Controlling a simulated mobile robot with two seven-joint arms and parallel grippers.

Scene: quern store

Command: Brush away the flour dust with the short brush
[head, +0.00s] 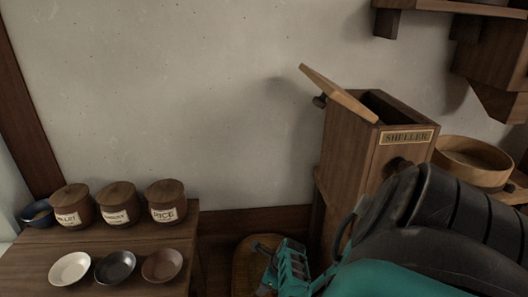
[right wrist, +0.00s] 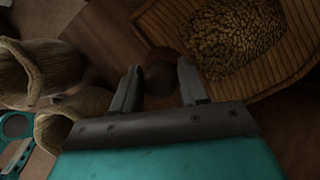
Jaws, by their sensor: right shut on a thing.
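My right gripper (right wrist: 160,88) is shut on a dark brown rounded thing (right wrist: 160,72), which shows between its two fingertips in the right wrist view. Only the rounded part shows, so I cannot tell whether it is the short brush. In the head view the teal right gripper (head: 268,264) is low in the middle, left of the sheller, with its fingertips partly hidden. I see no flour dust and no bristles in either view. My left gripper is not in view.
The wooden sheller (head: 350,165) stands right, lid raised, beside a round wooden tub (head: 472,160). A left table (head: 30,262) bears labelled jars (head: 117,204) and small bowls (head: 115,267). Near the gripper are a grain basket (right wrist: 295,62) and sacks (right wrist: 55,68).

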